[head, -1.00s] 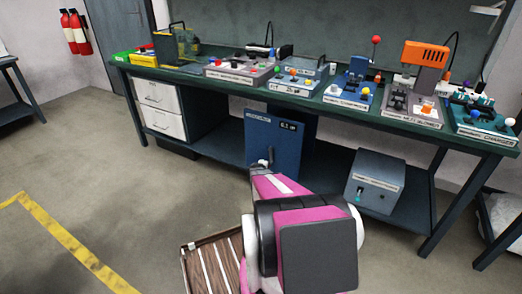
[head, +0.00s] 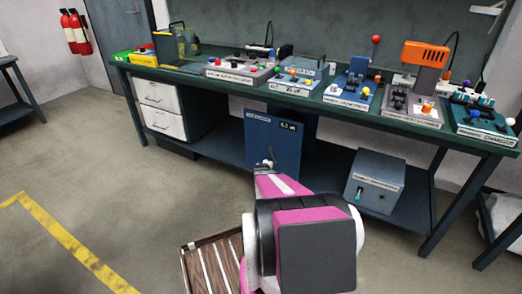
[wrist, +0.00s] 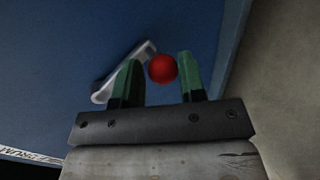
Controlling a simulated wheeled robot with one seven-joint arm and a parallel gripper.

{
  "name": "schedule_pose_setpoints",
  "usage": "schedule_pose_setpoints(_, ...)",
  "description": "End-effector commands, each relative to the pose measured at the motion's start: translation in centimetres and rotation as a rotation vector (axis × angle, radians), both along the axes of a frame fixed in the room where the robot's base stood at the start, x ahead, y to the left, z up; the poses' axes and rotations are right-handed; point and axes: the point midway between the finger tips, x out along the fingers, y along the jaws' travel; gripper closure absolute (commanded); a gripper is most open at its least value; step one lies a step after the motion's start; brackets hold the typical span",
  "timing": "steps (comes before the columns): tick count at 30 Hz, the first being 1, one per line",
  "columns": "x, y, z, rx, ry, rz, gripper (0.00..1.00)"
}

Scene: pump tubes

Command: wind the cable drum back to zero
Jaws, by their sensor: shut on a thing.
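The cable drum is a blue upright box (head: 285,150) under the workbench, with a small black readout at its upper right. In the head view my gripper (head: 266,167) is at the crank on the front of the box, largely hidden by my arm.
The green workbench (head: 215,86) above carries several labelled devices. A grey box (head: 376,178) stands on the lower shelf to the right. White drawers (head: 158,108) are at the left. A wooden-looking slatted piece (head: 212,262) lies beside my arm. The floor to the left is clear.

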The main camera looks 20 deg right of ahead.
Motion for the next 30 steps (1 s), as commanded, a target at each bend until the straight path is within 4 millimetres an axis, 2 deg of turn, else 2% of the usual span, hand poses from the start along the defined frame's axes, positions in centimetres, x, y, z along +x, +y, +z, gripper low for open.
schedule_pose_setpoints(1,-0.1,-0.2,0.5,-0.006,-0.002,0.000,0.75)
schedule_pose_setpoints(11,0.0,-0.2,0.6,-0.007,-0.003,0.002,0.73)
schedule_pose_setpoints(21,-1.0,-0.9,1.5,-0.007,-0.003,0.003,0.67)
schedule_pose_setpoints(30,-0.9,-0.8,1.5,-0.006,-0.003,0.004,0.67)
